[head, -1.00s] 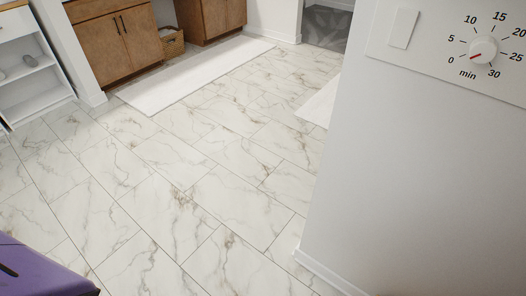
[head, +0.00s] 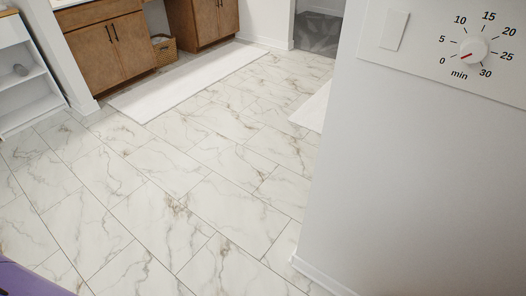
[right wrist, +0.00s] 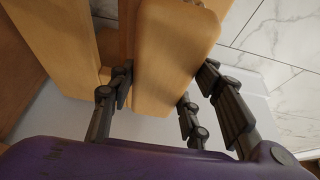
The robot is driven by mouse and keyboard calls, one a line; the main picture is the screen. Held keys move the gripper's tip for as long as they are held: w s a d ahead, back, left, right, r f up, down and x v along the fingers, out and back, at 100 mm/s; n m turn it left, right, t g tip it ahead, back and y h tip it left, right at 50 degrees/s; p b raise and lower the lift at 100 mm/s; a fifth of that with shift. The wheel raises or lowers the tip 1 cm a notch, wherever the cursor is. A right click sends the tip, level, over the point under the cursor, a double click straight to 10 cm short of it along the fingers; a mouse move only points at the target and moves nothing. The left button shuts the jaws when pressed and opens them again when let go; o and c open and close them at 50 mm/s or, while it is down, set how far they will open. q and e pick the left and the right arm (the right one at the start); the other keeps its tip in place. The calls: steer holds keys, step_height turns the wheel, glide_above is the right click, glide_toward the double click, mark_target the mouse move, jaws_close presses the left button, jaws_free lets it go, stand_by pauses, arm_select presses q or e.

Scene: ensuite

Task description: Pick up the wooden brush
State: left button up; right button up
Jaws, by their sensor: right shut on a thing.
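The wooden brush (right wrist: 172,55) is a smooth, light-brown wooden piece with rounded corners in the right wrist view. My right gripper (right wrist: 165,76) has its dark fingers on both sides of it and is shut on it. Bristles cannot be made out, and part of the brush is cut off by the top edge. The brush and the right gripper do not show in the head view. My left gripper is in neither view.
Wooden furniture (right wrist: 65,40) stands close behind the brush, beside a pale surface. In the head view, a white wall (head: 420,190) with a timer dial stands close on the right. Brown cabinets (head: 105,50), a wicker basket (head: 165,50) and a white mat (head: 190,80) lie beyond clear marble floor.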

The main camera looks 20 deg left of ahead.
steer(key=shift+r, duration=0.15)
steer(key=shift+r, duration=0.25)
step_height(320, 180, up, 2)
steer(key=shift+w+r+p, duration=0.1)
steer(key=shift+r+p, duration=0.15)
steer(key=shift+p, duration=0.6)
steer(key=s+r+p, duration=0.1)
steer(key=r, duration=0.1)
steer(key=s+a+r+p, duration=0.1)
steer(key=s+r, duration=0.2)
steer(key=shift+s+a+r+p, duration=0.3)
steer(key=shift+r+p, duration=0.1)
steer(key=s+a+r+p, duration=0.1)
steer(key=s+a+r, duration=0.2)
steer(key=s, duration=0.5)
steer(key=shift+s+r, duration=0.4)
steer(key=shift+r, duration=0.1)
